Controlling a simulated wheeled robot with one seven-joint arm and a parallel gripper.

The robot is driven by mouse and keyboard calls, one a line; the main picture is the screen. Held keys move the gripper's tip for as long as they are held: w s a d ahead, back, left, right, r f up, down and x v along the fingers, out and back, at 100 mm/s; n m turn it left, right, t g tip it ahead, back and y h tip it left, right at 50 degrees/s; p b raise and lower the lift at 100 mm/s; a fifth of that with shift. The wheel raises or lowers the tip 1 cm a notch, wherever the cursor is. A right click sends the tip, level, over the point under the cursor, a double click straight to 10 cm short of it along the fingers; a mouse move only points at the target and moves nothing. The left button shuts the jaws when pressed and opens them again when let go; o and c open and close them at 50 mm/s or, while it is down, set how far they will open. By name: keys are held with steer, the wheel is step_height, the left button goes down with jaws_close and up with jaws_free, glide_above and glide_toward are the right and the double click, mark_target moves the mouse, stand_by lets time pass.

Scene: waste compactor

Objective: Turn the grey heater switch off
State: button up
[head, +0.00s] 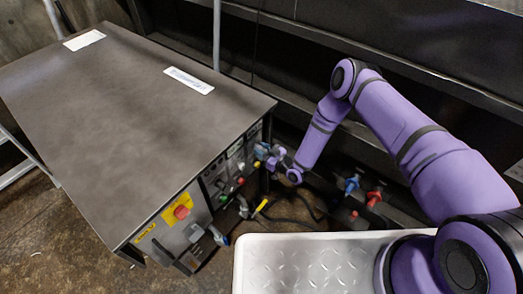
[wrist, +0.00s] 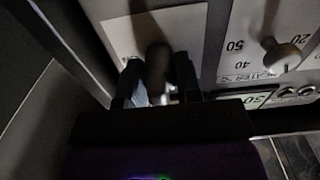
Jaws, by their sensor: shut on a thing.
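In the wrist view a dark grey switch handle (wrist: 157,62) stands out from a light plate (wrist: 195,28) on the panel. My gripper (wrist: 158,88) has a finger on each side of it and is shut on it. No label naming the switch as the heater's is readable. In the head view my gripper (head: 271,158) is at the upper right end of the control panel on the grey cabinet (head: 120,95). The switch is hidden there by my gripper, and its on or off position cannot be told.
A round dial knob (wrist: 281,55) with printed numbers is just right of the switch. A red button on a yellow plate (head: 181,211) and several small knobs share the panel. Blue (head: 351,184) and red (head: 374,198) valve handles are right of the cabinet.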

steer(key=shift+d+f, duration=0.1)
steer(key=o, duration=0.6)
steer(key=v, duration=1.1)
